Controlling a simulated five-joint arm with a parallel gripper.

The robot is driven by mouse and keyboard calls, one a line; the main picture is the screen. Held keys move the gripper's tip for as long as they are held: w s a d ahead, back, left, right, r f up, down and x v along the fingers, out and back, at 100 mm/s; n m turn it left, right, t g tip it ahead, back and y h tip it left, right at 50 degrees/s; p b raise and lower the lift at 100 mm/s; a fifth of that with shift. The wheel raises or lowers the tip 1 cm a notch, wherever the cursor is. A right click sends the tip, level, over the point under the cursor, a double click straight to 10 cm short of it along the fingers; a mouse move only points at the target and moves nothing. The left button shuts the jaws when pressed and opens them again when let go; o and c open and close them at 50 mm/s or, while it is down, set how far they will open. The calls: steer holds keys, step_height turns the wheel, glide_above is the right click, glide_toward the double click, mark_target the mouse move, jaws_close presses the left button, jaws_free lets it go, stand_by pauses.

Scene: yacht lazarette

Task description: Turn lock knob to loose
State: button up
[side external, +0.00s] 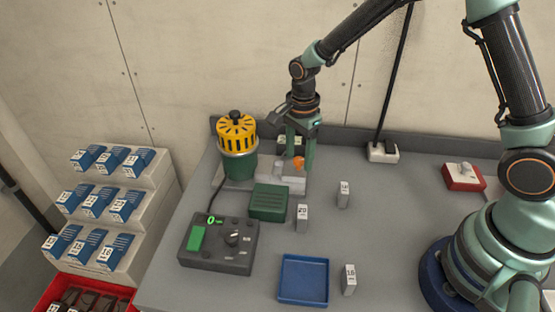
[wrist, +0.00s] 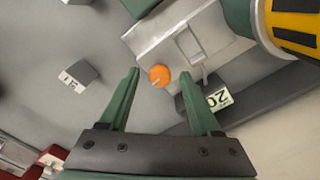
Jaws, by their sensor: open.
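The orange knob (side external: 298,163) sits on a pale grey metal fixture (side external: 291,185) at the back of the bench. In the wrist view the knob (wrist: 159,76) is round, with a short pale mark near its lower edge. My gripper (side external: 300,158) points down over the fixture. Its green fingers are open, and in the wrist view the gripper (wrist: 160,73) has one fingertip on each side of the knob, with gaps between. I cannot tell whether the fingertips are level with the knob. No lettering for loose or locked is readable.
A yellow-topped green canister (side external: 238,150) stands close left of the fixture. A green box (side external: 268,203), a grey control box (side external: 218,243), a blue tray (side external: 303,280) and small numbered blocks (side external: 302,218) are in front. A red-based switch box (side external: 463,177) is at right.

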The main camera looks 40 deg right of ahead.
jaws_close()
steer(key=shift+n, duration=0.4)
steer(key=n, duration=0.3)
steer(key=shift+n, duration=0.4)
steer(key=n, duration=0.8)
steer(key=shift+n, duration=2.4)
